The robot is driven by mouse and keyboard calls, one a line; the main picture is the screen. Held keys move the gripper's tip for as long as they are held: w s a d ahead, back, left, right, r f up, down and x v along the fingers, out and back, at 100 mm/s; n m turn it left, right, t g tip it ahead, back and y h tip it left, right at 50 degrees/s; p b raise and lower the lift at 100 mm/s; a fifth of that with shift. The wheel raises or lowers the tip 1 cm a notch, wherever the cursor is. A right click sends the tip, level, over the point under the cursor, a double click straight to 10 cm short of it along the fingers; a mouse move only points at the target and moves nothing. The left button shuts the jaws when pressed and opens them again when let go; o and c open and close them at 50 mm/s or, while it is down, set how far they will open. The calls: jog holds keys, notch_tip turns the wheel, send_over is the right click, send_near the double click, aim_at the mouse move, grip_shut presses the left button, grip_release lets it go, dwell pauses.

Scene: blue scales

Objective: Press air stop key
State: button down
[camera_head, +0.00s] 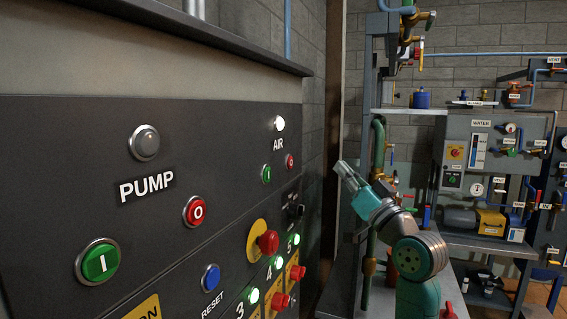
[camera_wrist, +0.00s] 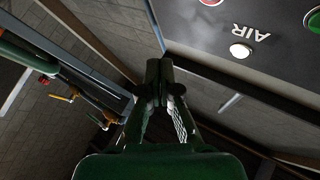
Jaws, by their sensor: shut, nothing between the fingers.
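The air stop key is a small red button marked O (camera_head: 290,161), on the dark control panel under the AIR label. In the wrist view, which is upside down, it is a red button (camera_wrist: 212,2) cut by the top edge. The green air start button (camera_head: 266,174) sits beside it and also shows in the wrist view (camera_wrist: 313,20). My gripper (camera_head: 342,168) is shut and empty, to the right of the panel and apart from the key. In the wrist view its fingertips (camera_wrist: 159,68) meet, with the panel beyond at the upper right.
A lit white lamp (camera_head: 279,124) is above the AIR label. Left on the panel are a larger green button (camera_head: 98,262) and red button (camera_head: 196,211) for PUMP. Red knobs (camera_head: 268,242) stick out lower down. Pipes and a WATER unit (camera_head: 481,123) stand to the right.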

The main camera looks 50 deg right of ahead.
aim_at(290, 162)
jog(key=shift+r, duration=0.3)
jog(key=shift+w, duration=0.1)
jog(key=w+a, duration=0.2)
jog(key=w, duration=0.6)
jog(key=shift+a, duration=0.4)
jog(key=shift+w, duration=0.15)
dwell(1.2)
jog(key=shift+w+a, duration=0.2)
jog(key=shift+w, duration=0.1)
jog(key=shift+w+a, duration=0.1)
jog(key=shift+w, duration=0.3)
dwell(0.7)
dwell(0.3)
jog(key=shift+s+d, duration=0.25)
jog(key=shift+s, duration=0.5)
